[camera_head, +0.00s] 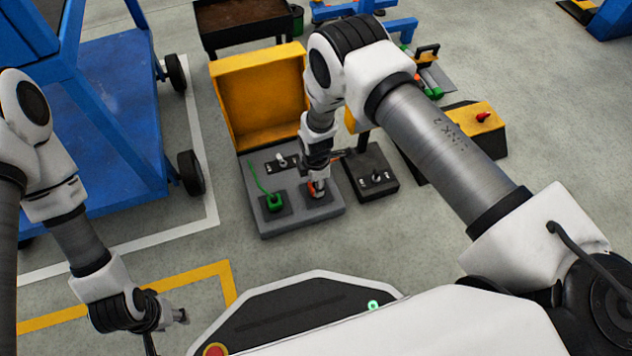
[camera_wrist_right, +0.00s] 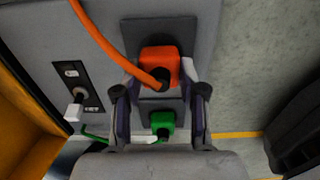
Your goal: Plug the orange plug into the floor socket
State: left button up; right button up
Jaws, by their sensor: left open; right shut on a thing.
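The orange plug (camera_wrist_right: 160,62) with its orange cable sits between the fingers of my right gripper (camera_wrist_right: 158,98) in the wrist view. That gripper is shut on the plug. In the head view the right gripper points down at the grey floor box (camera_head: 265,226), and a bit of the orange plug (camera_head: 315,186) shows below it. The plug is over the dark socket plate (camera_wrist_right: 150,28); I cannot tell how deep it sits. A green plug (camera_head: 274,202) stands in the neighbouring socket. My left gripper (camera_head: 181,316) is open and empty, away from the box.
The box's yellow lid (camera_head: 258,97) stands open at the back. A switch (camera_wrist_right: 76,103) is on the box top. A dark pedestal (camera_head: 373,178) stands close right of the box. A blue cart (camera_head: 110,110) is at the left. Floor in front of the box is clear.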

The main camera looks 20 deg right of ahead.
jog(key=shift+p, duration=0.35)
dwell(0.6)
jog(key=shift+f, duration=0.6)
dwell(0.5)
jog(key=o, duration=1.1)
jog(key=shift+o, duration=0.2)
notch_tip(320, 180, up, 12)
